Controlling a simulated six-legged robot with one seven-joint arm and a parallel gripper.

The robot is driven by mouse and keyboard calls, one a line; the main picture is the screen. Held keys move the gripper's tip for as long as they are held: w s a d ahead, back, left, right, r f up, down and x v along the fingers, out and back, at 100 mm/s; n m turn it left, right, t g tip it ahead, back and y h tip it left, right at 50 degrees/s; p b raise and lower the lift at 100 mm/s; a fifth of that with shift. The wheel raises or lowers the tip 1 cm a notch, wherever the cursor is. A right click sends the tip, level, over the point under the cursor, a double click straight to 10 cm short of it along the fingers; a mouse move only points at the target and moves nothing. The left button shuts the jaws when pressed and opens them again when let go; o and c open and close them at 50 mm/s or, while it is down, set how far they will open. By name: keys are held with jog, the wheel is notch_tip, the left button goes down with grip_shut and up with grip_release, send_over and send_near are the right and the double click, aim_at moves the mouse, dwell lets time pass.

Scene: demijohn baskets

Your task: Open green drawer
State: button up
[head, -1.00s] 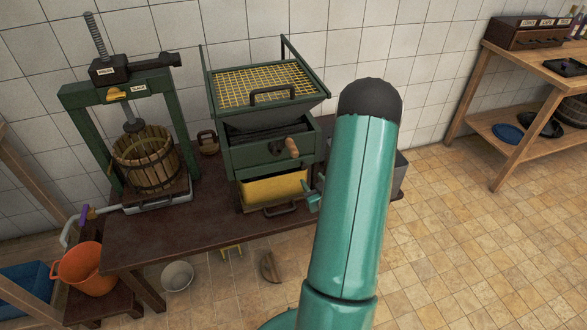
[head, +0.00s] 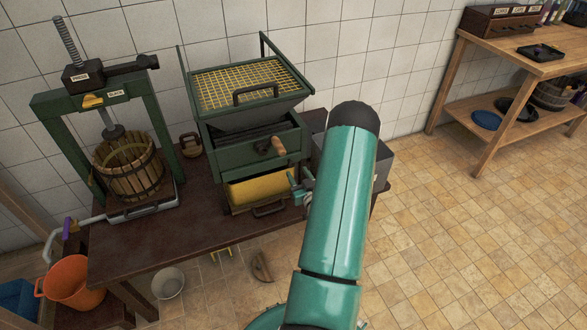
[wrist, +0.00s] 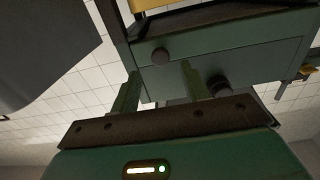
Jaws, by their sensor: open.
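The green drawer unit (head: 236,160) stands in the middle of the dark table, under a yellow mesh hopper (head: 245,82). Its front has a wooden-handled crank (head: 277,146). In the wrist view the green panel (wrist: 245,58) fills the upper middle, with a dark round knob (wrist: 160,56) on it. My gripper (head: 302,187) is at the unit's right side, low, near the yellow bin (head: 262,190), partly hidden by my arm.
A green press with a wooden basket (head: 128,168) stands at the table's left. A grey box (head: 380,160) is at the right end, behind my arm. An orange bucket (head: 72,281) and white bowl (head: 168,283) are low left. Tiled floor to the right is clear.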

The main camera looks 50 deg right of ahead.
aim_at(292, 165)
jog(key=shift+x, duration=2)
jog(key=shift+a, duration=0.1)
grip_shut()
